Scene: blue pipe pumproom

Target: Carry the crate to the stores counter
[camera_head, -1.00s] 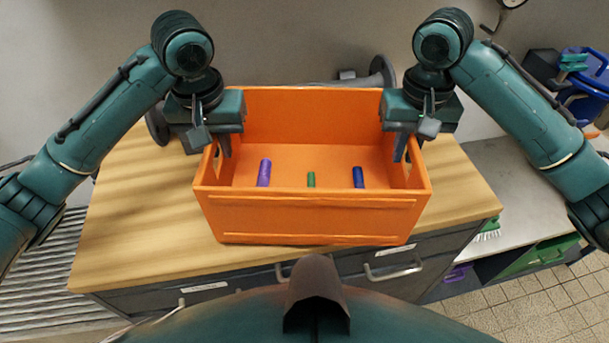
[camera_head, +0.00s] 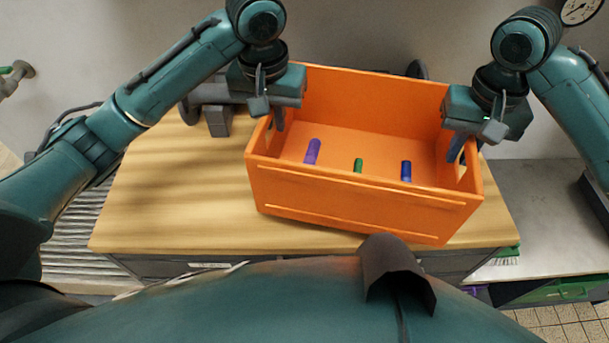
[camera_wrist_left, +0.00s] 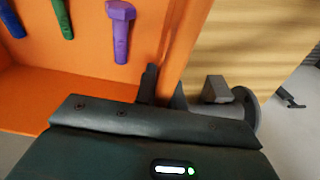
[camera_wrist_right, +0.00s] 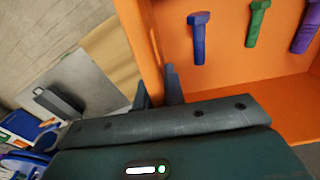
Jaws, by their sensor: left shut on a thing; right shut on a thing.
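The orange crate (camera_head: 360,207) is over the right part of a wooden-topped bench (camera_head: 165,195), turned slightly in the head view; I cannot tell whether it touches the top. Inside lie a purple bolt (camera_head: 312,151), a green bolt (camera_head: 358,165) and a blue bolt (camera_head: 406,171). My left gripper (camera_head: 278,122) is shut on the crate's left end wall; the wall also shows between its fingers in the left wrist view (camera_wrist_left: 180,60). My right gripper (camera_head: 458,150) is shut on the right end wall. The crate hides part of the bench.
A grey worktop (camera_head: 545,210) adjoins the bench on the right. A dark flanged pipe piece (camera_head: 215,110) lies behind the crate's left end. The bench's left part is bare. Blue items (camera_wrist_right: 25,125) show at the right wrist view's left edge.

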